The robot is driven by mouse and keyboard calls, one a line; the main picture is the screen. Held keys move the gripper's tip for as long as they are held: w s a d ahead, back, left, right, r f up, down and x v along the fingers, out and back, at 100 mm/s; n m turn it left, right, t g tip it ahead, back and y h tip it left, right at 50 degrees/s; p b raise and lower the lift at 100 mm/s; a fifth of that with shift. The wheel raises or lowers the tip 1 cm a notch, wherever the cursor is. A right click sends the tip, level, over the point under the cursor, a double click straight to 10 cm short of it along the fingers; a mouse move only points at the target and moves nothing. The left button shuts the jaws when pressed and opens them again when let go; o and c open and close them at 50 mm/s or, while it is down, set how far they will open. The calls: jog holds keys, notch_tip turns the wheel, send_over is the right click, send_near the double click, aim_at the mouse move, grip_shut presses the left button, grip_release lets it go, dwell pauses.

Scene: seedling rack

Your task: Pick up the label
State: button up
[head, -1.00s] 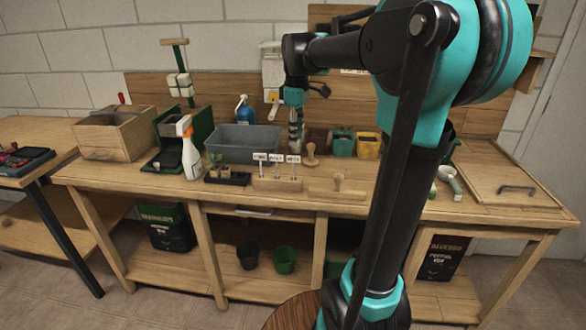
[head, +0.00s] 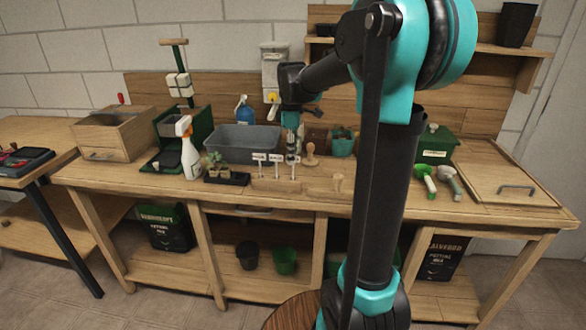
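Several small white labels on thin stems stand upright in a wooden block (head: 280,185) on the bench. The left label (head: 259,157), the middle label (head: 276,158) and the right label (head: 294,160) have dark print too small to read. My gripper (head: 293,156) points down just above or behind the right label, overlapping it in this view. I cannot tell whether it touches the label, or whether its fingers are open or shut.
A grey bin (head: 230,143) stands behind the block, with a white spray bottle (head: 188,150) and a black seedling tray (head: 227,178) to the left. A wooden stamp (head: 311,154) stands close on the right. A green scoop (head: 426,180) lies farther right.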

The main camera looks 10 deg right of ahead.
aim_at(293, 168)
jog(key=shift+s+d+f, duration=0.1)
jog(key=shift+f, duration=1.25)
jog(key=shift+s+d+f, duration=0.1)
jog(key=shift+f, duration=1.25)
grip_shut()
